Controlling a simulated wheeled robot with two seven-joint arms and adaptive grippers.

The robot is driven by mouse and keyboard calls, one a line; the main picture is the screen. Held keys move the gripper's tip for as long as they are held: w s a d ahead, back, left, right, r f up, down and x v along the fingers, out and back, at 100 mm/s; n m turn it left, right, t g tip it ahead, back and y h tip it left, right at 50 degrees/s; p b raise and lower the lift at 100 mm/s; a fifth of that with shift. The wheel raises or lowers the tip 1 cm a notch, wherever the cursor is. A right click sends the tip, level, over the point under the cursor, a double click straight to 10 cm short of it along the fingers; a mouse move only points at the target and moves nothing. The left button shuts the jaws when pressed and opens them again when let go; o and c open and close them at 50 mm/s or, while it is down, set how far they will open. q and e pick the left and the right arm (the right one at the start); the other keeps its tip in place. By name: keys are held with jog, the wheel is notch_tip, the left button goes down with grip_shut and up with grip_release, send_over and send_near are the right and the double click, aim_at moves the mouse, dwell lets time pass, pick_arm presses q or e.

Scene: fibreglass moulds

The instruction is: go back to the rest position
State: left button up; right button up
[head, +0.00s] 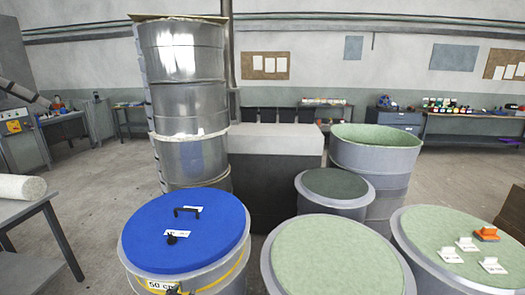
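Neither of my grippers shows in the head view. The task names no object. In front of me stand several round moulds or drums. The nearest on the left has a blue lid (180,221) with a black handle and a small black knob on it. A drum with a pale green top (335,262) stands at the bottom middle. Another pale green top (440,225) at the right carries white labels and a small orange piece (486,234).
A tall metal cylinder stack (183,90) rises behind the blue lid. A dark-topped drum (336,184) and an open green-lined drum (374,158) stand behind. A table (38,206) bears a pale roll at left. A brown block (512,213) is at the right edge.

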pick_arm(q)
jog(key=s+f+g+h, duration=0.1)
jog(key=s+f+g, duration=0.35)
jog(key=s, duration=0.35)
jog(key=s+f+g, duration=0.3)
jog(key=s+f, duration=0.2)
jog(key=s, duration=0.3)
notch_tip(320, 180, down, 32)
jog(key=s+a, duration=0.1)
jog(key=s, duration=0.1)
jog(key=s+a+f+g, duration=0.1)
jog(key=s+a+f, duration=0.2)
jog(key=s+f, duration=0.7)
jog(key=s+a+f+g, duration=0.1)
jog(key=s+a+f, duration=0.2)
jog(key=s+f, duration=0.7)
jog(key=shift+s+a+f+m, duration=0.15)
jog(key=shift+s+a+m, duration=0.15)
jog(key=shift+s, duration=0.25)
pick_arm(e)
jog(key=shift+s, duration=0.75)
